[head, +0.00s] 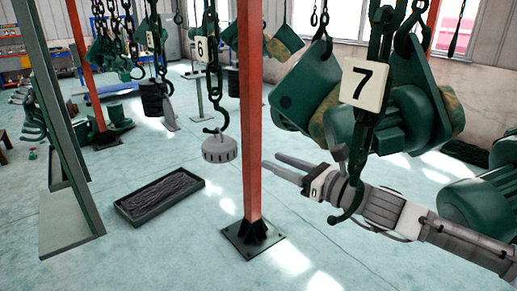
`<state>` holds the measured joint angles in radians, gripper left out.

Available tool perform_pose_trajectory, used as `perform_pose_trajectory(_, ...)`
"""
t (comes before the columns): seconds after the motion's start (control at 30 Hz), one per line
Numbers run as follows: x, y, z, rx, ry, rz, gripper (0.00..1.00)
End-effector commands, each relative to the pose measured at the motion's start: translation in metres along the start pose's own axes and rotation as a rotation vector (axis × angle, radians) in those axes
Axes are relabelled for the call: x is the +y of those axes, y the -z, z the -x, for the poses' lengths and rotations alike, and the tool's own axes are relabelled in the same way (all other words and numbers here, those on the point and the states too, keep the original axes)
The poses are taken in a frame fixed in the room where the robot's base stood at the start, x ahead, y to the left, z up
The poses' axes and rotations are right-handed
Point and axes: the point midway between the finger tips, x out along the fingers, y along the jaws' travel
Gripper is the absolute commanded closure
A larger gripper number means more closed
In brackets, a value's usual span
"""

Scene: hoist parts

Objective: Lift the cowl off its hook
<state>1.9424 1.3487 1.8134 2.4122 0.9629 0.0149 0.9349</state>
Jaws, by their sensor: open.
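The cowl, seen as a grey round cap with slots around its side (220,149), hangs at the hook (219,128) below the chain with the plate marked 6 (201,49). It hangs above the floor, left of the red post. My gripper (271,161) is open and empty, its two fingers pointing left. It is to the right of the cowl and apart from it, with the red post between them in the picture. How the hook meets the cowl is too small to tell.
The red post (251,110) stands on a dark base plate (253,238). A large hook with plate 7 (364,85) hangs in front of my arm, beside green hoist parts (400,115). A black tray (159,195) lies on the floor.

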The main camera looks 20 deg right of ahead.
Motion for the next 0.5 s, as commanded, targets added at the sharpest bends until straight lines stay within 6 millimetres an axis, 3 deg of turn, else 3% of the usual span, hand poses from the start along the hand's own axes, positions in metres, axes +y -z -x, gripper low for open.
perform_pose_trajectory(0.5, 0.002, 0.000, -0.065, -0.001, -0.007, -0.002, 0.56)
